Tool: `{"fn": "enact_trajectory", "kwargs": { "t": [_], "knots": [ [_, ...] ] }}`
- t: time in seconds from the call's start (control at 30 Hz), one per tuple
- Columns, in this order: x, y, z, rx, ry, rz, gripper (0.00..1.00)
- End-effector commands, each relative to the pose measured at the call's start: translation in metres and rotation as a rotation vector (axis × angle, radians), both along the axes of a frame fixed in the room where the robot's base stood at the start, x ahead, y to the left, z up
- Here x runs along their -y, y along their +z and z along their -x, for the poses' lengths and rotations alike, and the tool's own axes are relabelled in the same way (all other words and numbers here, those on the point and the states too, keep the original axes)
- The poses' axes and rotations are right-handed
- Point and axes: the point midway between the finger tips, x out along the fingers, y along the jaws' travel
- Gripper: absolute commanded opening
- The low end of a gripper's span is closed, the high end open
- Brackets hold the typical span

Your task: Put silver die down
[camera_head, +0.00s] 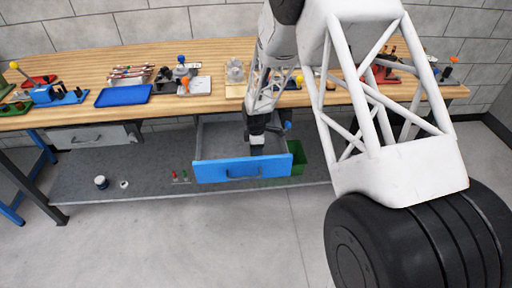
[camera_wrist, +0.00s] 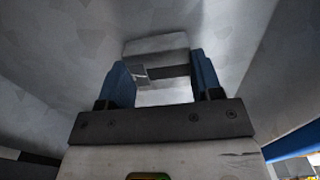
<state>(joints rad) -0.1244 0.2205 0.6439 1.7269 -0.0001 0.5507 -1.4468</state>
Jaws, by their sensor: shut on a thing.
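In the wrist view my gripper (camera_wrist: 163,85) has its two blue fingers on either side of the silver die (camera_wrist: 156,47), a grey metallic block, and is shut on it. Behind the die is a plain grey surface. In the head view my gripper (camera_head: 256,147) points down inside an open drawer with a blue front (camera_head: 225,171). The die is too small or hidden to make out there. I cannot tell whether the die touches the drawer's floor.
The drawer's grey walls surround my gripper closely. A green bin (camera_head: 298,158) stands just right of the drawer. The wooden bench top (camera_head: 215,50) above carries several tools and a blue tray (camera_head: 123,96). A lower grey shelf (camera_head: 145,185) holds a few small items.

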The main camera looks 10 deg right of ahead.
Motion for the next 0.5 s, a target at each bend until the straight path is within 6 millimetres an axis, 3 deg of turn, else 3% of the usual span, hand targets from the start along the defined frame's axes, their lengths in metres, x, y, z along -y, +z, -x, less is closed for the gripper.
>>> {"fn": "enact_trajectory", "kwargs": {
  "t": [0.3, 0.33, 0.47, 0.5],
  "knots": [
    [0.0000, -0.0025, -0.0002, 0.000, 0.000, 0.000, 0.20],
    [0.0000, -0.0026, 0.0001, 0.000, 0.000, 0.000, 0.64],
    [0.0000, -0.0024, 0.0001, 0.000, 0.000, 0.000, 0.84],
    [0.0000, -0.0024, 0.0001, 0.000, 0.000, 0.000, 0.85]
  ]
}}
